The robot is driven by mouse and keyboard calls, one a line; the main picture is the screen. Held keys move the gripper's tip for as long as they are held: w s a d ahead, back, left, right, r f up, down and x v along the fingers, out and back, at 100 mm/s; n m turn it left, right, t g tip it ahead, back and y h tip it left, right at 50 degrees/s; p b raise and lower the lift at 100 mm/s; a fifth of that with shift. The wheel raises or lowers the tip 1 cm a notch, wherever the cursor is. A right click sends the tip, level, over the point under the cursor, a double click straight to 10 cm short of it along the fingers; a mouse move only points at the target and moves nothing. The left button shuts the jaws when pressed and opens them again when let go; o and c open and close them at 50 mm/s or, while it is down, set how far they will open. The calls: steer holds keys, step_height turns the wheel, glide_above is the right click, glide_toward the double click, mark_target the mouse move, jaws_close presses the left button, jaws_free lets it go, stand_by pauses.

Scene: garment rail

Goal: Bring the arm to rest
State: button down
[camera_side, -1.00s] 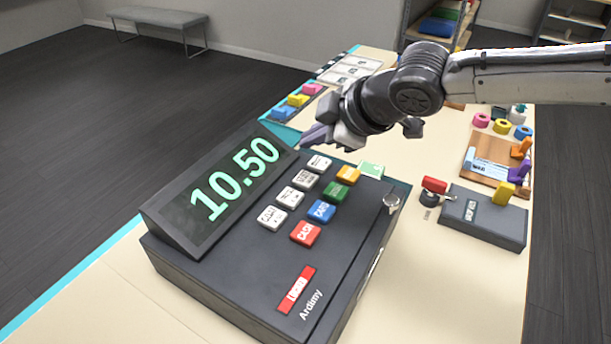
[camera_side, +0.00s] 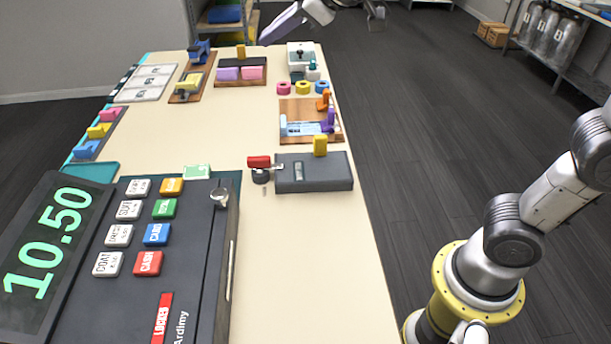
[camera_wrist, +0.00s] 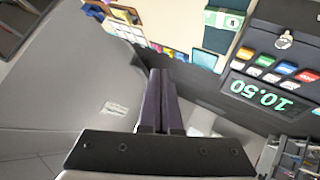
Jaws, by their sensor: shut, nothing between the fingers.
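My gripper (camera_side: 268,38) is at the top of the side view, raised beyond the far end of the table, with part of its wrist cut off by the frame edge. In the wrist view its two dark fingers (camera_wrist: 160,74) lie side by side, closed and empty. It is apart from the table and touches nothing that I can see. The cash register (camera_side: 190,290) is at the lower left of the side view, its display (camera_side: 48,240) reading 10.50. It also shows at the upper right of the wrist view (camera_wrist: 262,42).
The long table (camera_side: 300,270) carries a grey block device (camera_side: 318,180) with a red-handled part, wooden boards, tape rolls and coloured blocks. A shelf with bottles (camera_side: 560,40) stands at the upper right. Dark floor is open right of the table.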

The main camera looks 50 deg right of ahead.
steer(key=s+d+f+m+h, duration=0.1)
steer(key=s+d+f+m, duration=0.15)
steer(key=s+d, duration=0.65)
steer(key=s+f+m+g, duration=0.4)
steer(key=s+f+m, duration=0.1)
steer(key=s+f, duration=0.8)
steer(key=s, duration=0.3)
steer(key=shift+s+g, duration=0.15)
steer(key=shift+g, duration=0.25)
